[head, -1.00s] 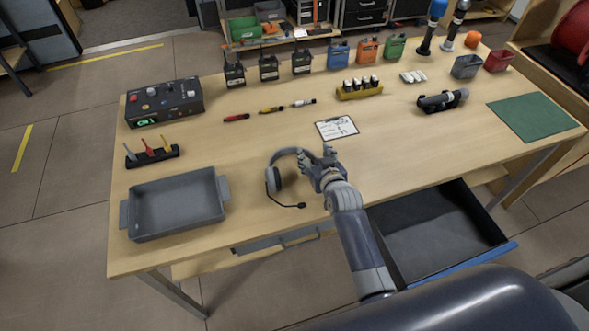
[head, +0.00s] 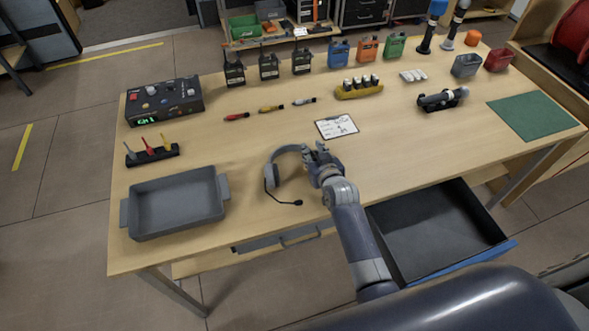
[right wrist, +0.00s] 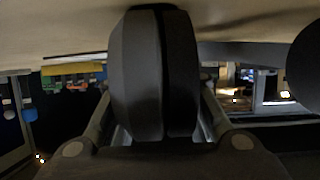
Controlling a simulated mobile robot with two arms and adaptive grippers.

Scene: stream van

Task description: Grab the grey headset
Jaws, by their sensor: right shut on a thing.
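The grey headset (head: 271,177) lies on the wooden table near its front edge, with its band arching to the right and its boom microphone pointing right. My right gripper (head: 314,155) is at the headset's right ear cup and is shut on it. In the right wrist view the dark ear cup of the headset (right wrist: 153,75) fills the middle between my fingers. The gripper hides most of that ear cup in the head view. My left gripper is in neither view.
A grey tray (head: 176,238) stands left of the headset. A clipboard (head: 336,126) lies just behind my right gripper. An open drawer (head: 440,230) sticks out at the front right.

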